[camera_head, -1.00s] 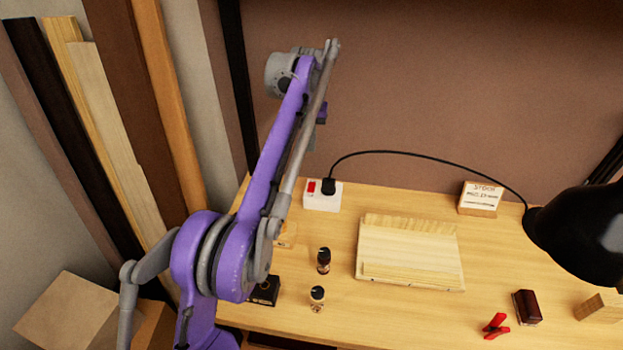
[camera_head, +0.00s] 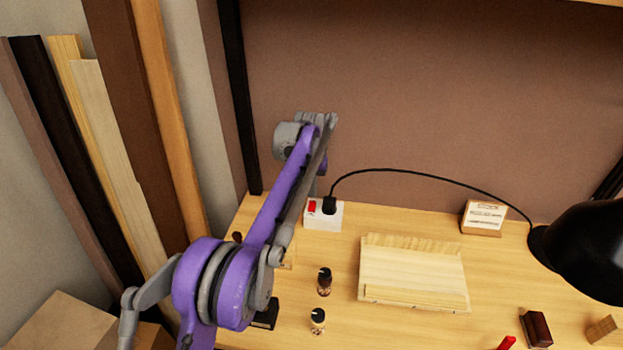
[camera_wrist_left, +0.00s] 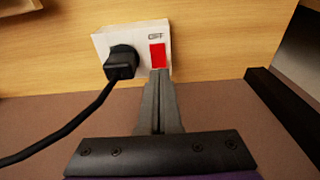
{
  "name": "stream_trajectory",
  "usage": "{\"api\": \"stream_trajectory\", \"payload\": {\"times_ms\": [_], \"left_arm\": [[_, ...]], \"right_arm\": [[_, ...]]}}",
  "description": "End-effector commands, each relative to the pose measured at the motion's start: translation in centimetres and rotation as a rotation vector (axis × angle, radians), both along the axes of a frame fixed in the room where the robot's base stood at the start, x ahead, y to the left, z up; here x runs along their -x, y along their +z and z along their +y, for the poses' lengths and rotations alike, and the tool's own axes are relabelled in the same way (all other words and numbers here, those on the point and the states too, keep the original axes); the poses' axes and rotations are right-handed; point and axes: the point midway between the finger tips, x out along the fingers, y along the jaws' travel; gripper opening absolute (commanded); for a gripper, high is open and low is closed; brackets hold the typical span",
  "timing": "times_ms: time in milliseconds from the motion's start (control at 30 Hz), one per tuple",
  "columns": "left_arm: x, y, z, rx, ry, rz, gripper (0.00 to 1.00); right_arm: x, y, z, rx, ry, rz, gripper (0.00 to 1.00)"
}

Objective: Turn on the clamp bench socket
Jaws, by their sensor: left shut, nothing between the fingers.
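The clamp bench socket (camera_head: 324,219) is a white block at the back left of the bench, with a red switch (camera_head: 311,208) and a black plug (camera_head: 329,205) in it. In the left wrist view the socket (camera_wrist_left: 99,42) shows its red switch (camera_wrist_left: 157,56) beside the plug (camera_wrist_left: 121,63). My left gripper (camera_wrist_left: 160,74) is shut and empty, its fingertips right at the edge of the switch. I cannot tell whether they touch it, or whether the switch is on. In the head view the arm largely hides this gripper. My right gripper is not in view.
A black cable (camera_head: 420,174) arcs from the plug to the black lamp (camera_head: 585,252) at right. A wooden board (camera_head: 412,275), two small bottles (camera_head: 324,283) (camera_head: 318,320) and a label block (camera_head: 483,217) stand on the bench. Planks lean at left.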

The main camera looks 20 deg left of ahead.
Motion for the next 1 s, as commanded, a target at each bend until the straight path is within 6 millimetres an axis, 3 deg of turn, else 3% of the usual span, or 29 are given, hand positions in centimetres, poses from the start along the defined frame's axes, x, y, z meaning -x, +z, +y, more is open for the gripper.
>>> {"api": "stream_trajectory", "payload": {"times_ms": [233,1000], "left_arm": [[-0.3,-2.4,0.1,0.000,0.000,0.000,0.00],[-0.4,-3.0,0.1,0.000,0.000,0.000,0.00]], "right_arm": [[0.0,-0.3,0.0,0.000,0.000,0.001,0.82],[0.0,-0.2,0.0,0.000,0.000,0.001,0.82]]}}
